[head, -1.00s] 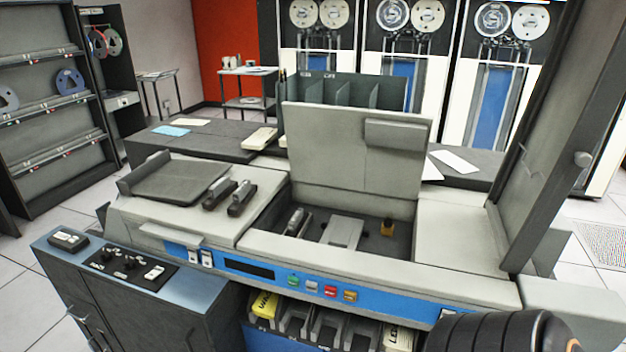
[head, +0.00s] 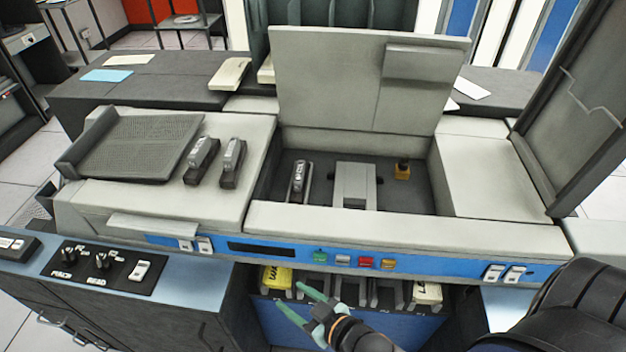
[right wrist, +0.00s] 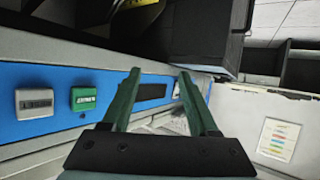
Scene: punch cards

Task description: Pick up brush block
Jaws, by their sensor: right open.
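Two block-shaped parts with dark bases and grey tops, a left one (head: 201,160) and a right one (head: 231,163), stand side by side on the machine's left deck. A similar block (head: 299,182) sits inside the open well. I cannot tell for sure which is the brush block. My right gripper (head: 291,296) has green fingers, open and empty, in front of the machine's lower bins, below the button panel. The fingers also show in the right wrist view (right wrist: 158,76), apart, facing the blue panel. My left gripper is not in view.
The raised lid (head: 340,85) stands behind the well. A dark panel (head: 570,110) stands upright at the right. A grey ribbed tray (head: 140,145) lies left of the deck blocks. A yellow block (head: 278,277) sits in the lower bins. A small orange-based part (head: 403,170) is in the well.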

